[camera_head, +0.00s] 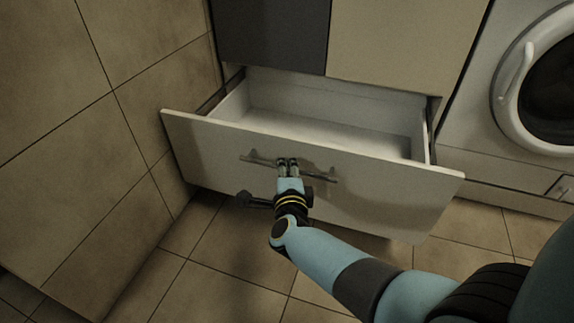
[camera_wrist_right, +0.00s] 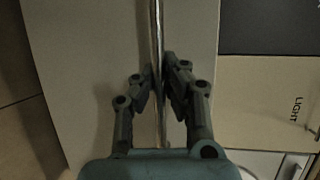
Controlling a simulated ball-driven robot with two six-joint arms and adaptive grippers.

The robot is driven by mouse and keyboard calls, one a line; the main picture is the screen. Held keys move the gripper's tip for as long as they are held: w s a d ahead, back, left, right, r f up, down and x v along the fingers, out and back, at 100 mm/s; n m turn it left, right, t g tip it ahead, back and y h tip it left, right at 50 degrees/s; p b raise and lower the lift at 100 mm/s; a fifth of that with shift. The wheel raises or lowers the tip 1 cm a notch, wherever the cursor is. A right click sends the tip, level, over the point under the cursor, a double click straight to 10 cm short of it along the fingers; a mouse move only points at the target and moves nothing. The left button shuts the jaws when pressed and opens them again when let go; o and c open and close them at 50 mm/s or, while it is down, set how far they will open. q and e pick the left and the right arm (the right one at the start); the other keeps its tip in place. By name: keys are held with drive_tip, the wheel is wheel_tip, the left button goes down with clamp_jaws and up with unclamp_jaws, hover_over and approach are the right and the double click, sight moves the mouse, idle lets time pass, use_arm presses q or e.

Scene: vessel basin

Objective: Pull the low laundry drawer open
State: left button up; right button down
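The low laundry drawer (camera_head: 350,190) is pulled well out of its cabinet, and its pale inside shows empty. A metal bar handle (camera_head: 320,174) runs across its front. My right gripper (camera_head: 288,163) is at the middle of this handle. In the right wrist view the handle (camera_wrist_right: 157,25) runs upright between the two fingers of the gripper (camera_wrist_right: 156,76), which are closed in on it from both sides. Part of the bar is hidden by the fingers in the head view. My left gripper is in neither view.
A tiled wall (camera_head: 75,130) stands close at the drawer's left end. A white front-loading machine with a round door (camera_head: 508,85) stands to the right. Dark (camera_head: 270,35) and beige (camera_head: 400,40) cabinet fronts are above the drawer. The tiled floor (camera_head: 225,245) before it is clear.

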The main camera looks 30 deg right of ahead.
drive_tip(key=shift+s+f, duration=0.15)
drive_tip(key=shift+f, duration=0.05)
drive_tip(key=c, duration=1.6)
unclamp_jaws()
drive_tip(key=shift+c, duration=0.2)
drive_tip(key=shift+r, duration=0.15)
